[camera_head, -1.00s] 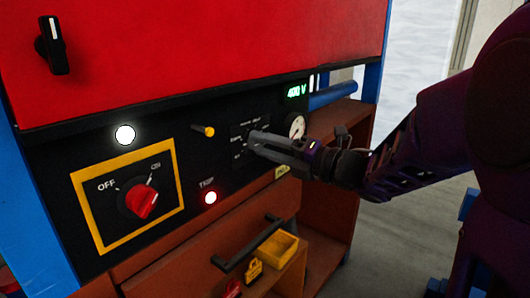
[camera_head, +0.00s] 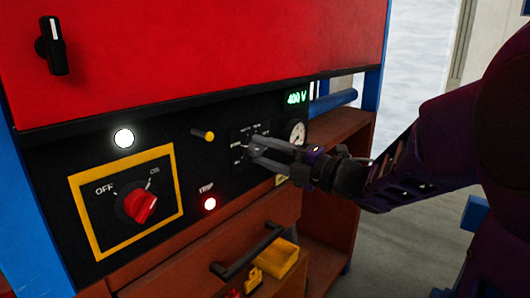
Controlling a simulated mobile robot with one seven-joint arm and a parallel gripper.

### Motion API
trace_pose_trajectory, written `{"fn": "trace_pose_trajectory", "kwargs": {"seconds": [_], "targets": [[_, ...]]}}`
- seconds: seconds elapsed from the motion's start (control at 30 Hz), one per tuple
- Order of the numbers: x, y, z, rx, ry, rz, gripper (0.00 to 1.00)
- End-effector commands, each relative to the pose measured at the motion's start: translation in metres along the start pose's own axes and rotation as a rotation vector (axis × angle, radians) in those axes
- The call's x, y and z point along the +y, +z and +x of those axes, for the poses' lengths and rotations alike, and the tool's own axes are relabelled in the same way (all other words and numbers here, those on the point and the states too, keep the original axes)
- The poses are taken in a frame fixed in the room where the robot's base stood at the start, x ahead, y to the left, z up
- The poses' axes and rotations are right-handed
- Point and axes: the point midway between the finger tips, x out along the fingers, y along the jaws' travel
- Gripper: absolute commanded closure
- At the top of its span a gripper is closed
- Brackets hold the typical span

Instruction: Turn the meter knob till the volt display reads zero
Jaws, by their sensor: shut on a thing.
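The volt display (camera_head: 297,98) glows green at the upper right of the black panel and reads 400 V. The meter knob sits in the small labelled dial plate (camera_head: 238,148) left of the round gauge. My gripper (camera_head: 256,148) reaches in from the right with its fingertips at this dial. It is shut on the meter knob, which is mostly hidden between the fingers, so its pointing direction cannot be told.
A red rotary switch (camera_head: 141,206) on a yellow-framed plate points toward ON. A yellow peg (camera_head: 203,134) sticks out left of the dial. A round gauge (camera_head: 297,131) is close above my gripper.

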Motion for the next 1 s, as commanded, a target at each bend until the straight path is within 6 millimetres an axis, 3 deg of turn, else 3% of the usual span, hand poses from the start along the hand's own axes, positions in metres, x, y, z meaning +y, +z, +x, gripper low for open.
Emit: {"fn": "trace_pose_trajectory", "kwargs": {"seconds": [0.1, 0.13, 0.3, 0.67, 0.77, 1.0], "targets": [[0.0, 0.0, 0.0, -0.001, 0.0, -0.001, 1.0], [0.0, 0.0, 0.0, -0.001, 0.0, -0.001, 0.5], [0.0, 0.0, 0.0, 0.0, 0.0, -0.001, 0.24], [0.0, 0.001, -0.006, -0.002, 0.0, -0.001, 0.24], [0.0, 0.001, -0.019, -0.004, 0.0, -0.003, 0.24], [0.0, 0.002, -0.074, -0.006, 0.0, -0.002, 0.24]]}}
